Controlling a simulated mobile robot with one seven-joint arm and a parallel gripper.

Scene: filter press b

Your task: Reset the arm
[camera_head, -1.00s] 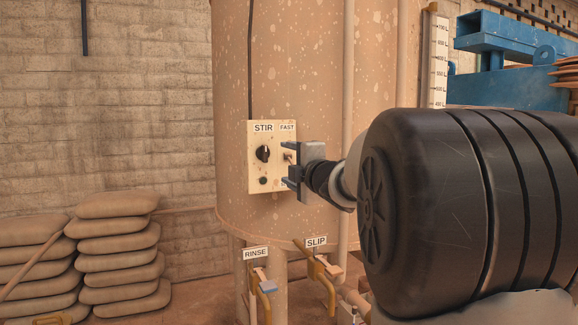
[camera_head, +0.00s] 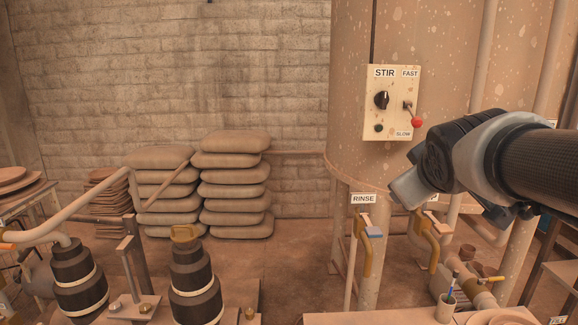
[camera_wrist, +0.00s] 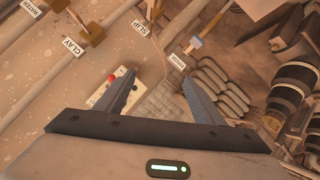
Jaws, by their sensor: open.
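My gripper (camera_wrist: 159,76) is open and empty in the wrist view, its two fingers spread apart. In the head view my arm's end is at the right, below and right of the STIR panel (camera_head: 393,125) and apart from it; the fingers are not clear there. The cream panel is on the tan tank (camera_head: 350,80). It has a black knob (camera_head: 381,100) and a lever with a red ball (camera_head: 417,122) pointing down towards the SLOW label. In the wrist view the panel (camera_wrist: 128,77) is partly behind the left finger.
RINSE valve (camera_head: 372,232) and another yellow-handled valve (camera_head: 430,240) are low on the tank. Stacked sacks (camera_head: 235,190) stand by the brick wall. Dark stepped cylinders (camera_head: 195,285) and a bench holding a cup (camera_head: 445,308) are in front.

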